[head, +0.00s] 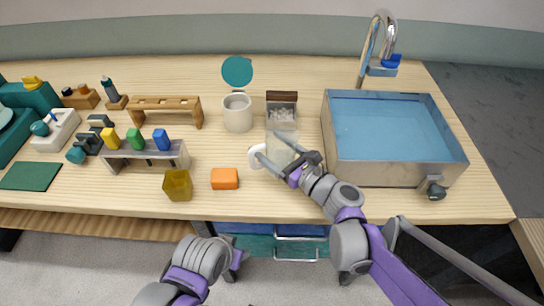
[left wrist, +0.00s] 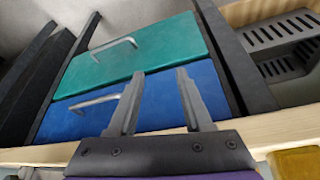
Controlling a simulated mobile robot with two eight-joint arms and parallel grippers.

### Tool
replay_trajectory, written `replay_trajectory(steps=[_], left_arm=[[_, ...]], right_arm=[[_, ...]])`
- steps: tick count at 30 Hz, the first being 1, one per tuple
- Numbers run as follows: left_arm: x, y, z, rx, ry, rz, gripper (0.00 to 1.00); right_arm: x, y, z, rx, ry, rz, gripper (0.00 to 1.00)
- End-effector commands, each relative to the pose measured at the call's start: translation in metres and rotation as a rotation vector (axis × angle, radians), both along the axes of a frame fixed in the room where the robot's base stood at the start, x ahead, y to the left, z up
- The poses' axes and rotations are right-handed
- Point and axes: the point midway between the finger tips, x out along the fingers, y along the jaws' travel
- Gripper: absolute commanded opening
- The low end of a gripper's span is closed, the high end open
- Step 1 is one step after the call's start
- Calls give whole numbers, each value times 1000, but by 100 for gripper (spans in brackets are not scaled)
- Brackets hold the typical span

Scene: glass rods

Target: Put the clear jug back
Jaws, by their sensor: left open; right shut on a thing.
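The clear jug (head: 284,149) is a see-through vessel near the middle of the table, left of the sink; its outline is faint against the wood. My right gripper (head: 268,146) reaches it from the lower right and is shut on it, with a finger on either side. I cannot tell whether its base touches the table. A small white piece (head: 256,156) shows at its left side. My left gripper (left wrist: 158,76) is open and empty in the left wrist view, below the table's front edge and facing the drawers.
A clear container with a brown top (head: 282,108) stands just behind the jug, and a white canister (head: 237,113) stands left of that. The sink (head: 330,145) bounds the right. Blue (left wrist: 80,125) and green (left wrist: 135,55) drawers are below.

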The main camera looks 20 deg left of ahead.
Motion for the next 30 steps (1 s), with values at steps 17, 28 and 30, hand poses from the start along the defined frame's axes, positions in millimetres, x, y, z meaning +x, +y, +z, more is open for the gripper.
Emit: replay_trajectory(steps=[17,28,30], left_arm=[[0,0,-11,0,4,0,50],[0,0,-13,0,4,0,50],[0,0,-11,0,4,0,50]], right_arm=[[0,0,-37,0,1,0,17],[0,0,-39,0,0,0,100],[0,0,-36,0,0,0,100]])
